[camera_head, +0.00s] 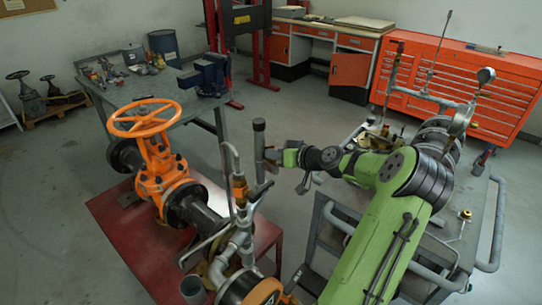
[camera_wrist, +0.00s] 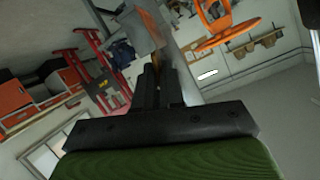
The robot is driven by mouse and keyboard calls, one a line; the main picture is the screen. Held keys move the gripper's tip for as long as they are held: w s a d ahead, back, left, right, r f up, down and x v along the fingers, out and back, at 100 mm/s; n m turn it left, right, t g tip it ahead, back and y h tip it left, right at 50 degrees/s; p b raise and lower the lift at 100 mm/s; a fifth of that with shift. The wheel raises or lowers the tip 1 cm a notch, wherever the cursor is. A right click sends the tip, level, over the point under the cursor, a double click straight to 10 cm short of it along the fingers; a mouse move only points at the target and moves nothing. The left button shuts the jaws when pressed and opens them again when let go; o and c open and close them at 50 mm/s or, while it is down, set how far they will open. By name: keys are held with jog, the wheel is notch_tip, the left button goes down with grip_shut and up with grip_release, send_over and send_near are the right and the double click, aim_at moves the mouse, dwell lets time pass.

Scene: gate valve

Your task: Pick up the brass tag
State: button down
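I cannot pick out the brass tag for certain in either view. A small brass-coloured piece (camera_head: 465,213) lies on the grey cart at the right, but its shape is too small to tell. My gripper (camera_head: 272,156) is at the end of my green arm, beside an upright grey pipe (camera_head: 260,145) with a dark cap. In the wrist view, the two dark fingers of my gripper (camera_wrist: 159,70) stand close together with a thin line between them. A brownish patch shows near their tips, and I cannot tell what it is. No held tag can be made out.
The orange gate valve (camera_head: 155,160) with its handwheel stands on a red bench (camera_head: 125,225). Pipework (camera_head: 240,215) rises in front of my gripper. The grey cart (camera_head: 480,235) carries pipes and a gauge (camera_head: 486,75). A workbench (camera_head: 130,95) stands behind. Open floor lies between.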

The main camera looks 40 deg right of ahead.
jog(key=shift+r, duration=0.1)
notch_tip(320, 180, up, 7)
jog(key=s, duration=0.2)
jog(key=s+d, duration=0.3)
jog(key=s, duration=0.5)
jog(key=s+d, duration=0.3)
jog(key=s, duration=0.6)
jog(key=w+a+n+t+p, duration=0.1)
jog(key=w+a+t+p, duration=0.1)
jog(key=w, duration=0.4)
jog(key=w+a+n+t+p, duration=0.2)
jog(key=w+p, duration=0.1)
jog(key=w, duration=0.3)
jog(key=w+a+n+t+y+p, duration=0.1)
jog(key=w+a+t+p, duration=0.1)
jog(key=w, duration=0.4)
jog(key=shift+a+r+p, duration=0.3)
jog(key=shift+a+p, duration=0.15)
jog(key=shift+p, duration=0.1)
jog(key=shift+n, duration=0.3)
jog(key=shift+f+b, duration=0.2)
jog(key=shift+b, duration=0.4)
